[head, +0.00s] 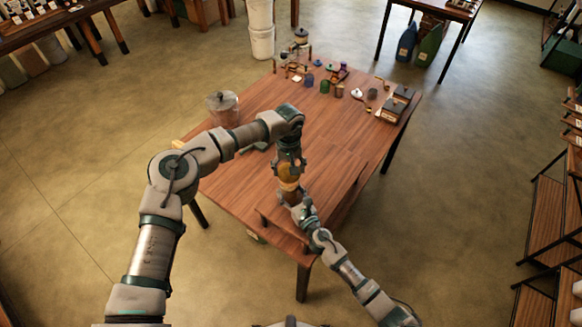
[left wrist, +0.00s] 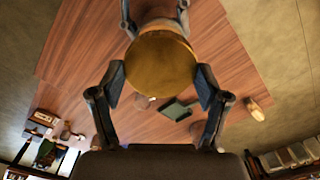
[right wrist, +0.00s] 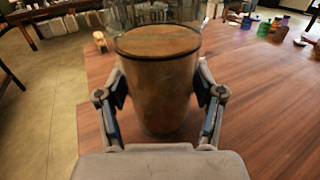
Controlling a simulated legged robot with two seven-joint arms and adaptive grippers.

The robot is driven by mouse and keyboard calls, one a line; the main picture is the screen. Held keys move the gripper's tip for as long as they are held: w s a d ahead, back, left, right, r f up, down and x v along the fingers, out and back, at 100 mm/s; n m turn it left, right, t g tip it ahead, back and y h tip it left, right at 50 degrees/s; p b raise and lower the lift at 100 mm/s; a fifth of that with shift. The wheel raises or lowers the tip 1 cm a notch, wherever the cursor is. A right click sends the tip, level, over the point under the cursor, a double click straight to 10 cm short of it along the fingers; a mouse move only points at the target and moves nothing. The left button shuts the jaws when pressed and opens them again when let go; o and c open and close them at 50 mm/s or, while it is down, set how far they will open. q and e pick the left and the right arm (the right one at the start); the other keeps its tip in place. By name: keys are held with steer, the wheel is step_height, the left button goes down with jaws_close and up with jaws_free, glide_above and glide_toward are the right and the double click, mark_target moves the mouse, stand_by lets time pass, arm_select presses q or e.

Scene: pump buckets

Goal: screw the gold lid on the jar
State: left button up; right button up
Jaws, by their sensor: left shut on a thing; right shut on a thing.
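The gold lid (head: 289,182) shows in the head view just below my left gripper (head: 289,170), which reaches down from above. In the left wrist view the round gold lid (left wrist: 162,60) lies between the fingers of my left gripper (left wrist: 161,80), shut on it. The jar is clear glass with brown contents and stands upright on the table in the right wrist view (right wrist: 158,95). My right gripper (right wrist: 161,85) is shut around its sides. In the head view my right gripper (head: 301,208) comes from the front. The join of lid and jar is hidden.
The wooden table (head: 345,125) carries a large glass jar (head: 222,105) at its left edge. Several small coloured pots (head: 325,87) and dark boxes (head: 398,103) stand at the back. The right middle of the table is clear. Shelves (head: 550,210) stand at far right.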

mark_target(289, 189)
arm_select(q)
steer(key=shift+a+f, duration=0.2)
steer(key=shift+f, duration=0.15)
steer(key=shift+d+f, duration=0.15)
steer(key=shift+f, duration=0.35)
steer(key=shift+d, duration=0.25)
steer(key=shift+a+f, duration=0.15)
steer(key=shift+a, duration=0.05)
steer(key=shift+f, duration=0.5)
